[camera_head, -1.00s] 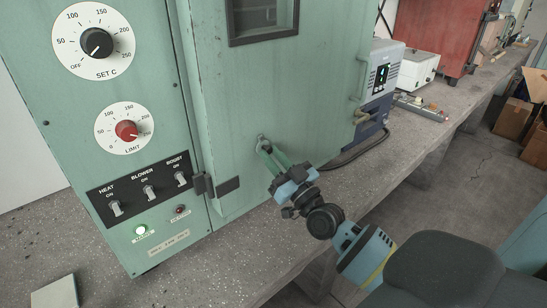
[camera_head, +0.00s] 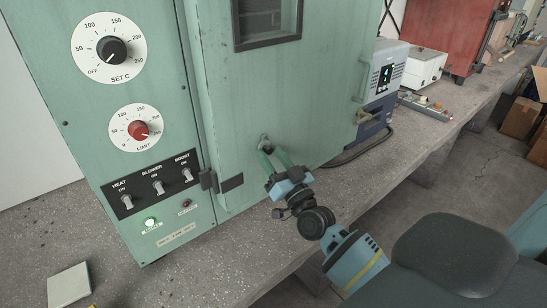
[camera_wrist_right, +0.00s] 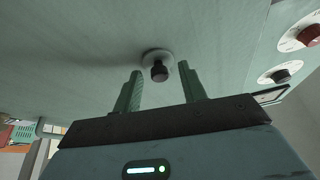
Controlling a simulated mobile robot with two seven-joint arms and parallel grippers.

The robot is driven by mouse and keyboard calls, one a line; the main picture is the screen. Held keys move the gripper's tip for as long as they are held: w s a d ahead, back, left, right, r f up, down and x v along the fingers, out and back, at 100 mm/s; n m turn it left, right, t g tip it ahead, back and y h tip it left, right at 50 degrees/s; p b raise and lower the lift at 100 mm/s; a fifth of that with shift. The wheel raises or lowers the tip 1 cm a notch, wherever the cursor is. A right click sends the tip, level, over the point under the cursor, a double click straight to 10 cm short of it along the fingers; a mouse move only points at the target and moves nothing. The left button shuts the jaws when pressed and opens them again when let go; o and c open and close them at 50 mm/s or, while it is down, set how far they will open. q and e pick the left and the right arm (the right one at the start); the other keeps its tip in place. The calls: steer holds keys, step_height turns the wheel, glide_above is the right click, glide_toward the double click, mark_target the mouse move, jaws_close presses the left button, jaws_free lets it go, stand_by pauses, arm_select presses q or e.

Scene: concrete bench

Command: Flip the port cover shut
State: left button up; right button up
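The port (camera_head: 265,140) is a small pale round flange low on the green oven door. A short dark knob-like piece sticks out at it and shows more clearly in the wrist view (camera_wrist_right: 159,73), in front of the pale disc (camera_wrist_right: 155,56). I cannot tell whether this dark piece is the cover or the opening. My right gripper (camera_head: 271,154) is just below and in front of the port. Its two green fingers are apart, one on each side of the dark piece in the wrist view, with clear gaps and nothing held. My left gripper is not in view.
The oven's control panel (camera_head: 150,185) with dials and switches is left of the door, with a dark hinge (camera_head: 209,181) between. A door handle (camera_head: 363,117) and a blue-grey unit (camera_head: 384,75) are to the right. Bare concrete bench (camera_head: 235,240) lies below.

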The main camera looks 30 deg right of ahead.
steer(key=shift+s+f, duration=0.15)
steer(key=shift+s, duration=0.1)
steer(key=b+v, duration=0.1)
steer(key=v, duration=0.6)
steer(key=shift+s, duration=0.15)
stand_by(0.3)
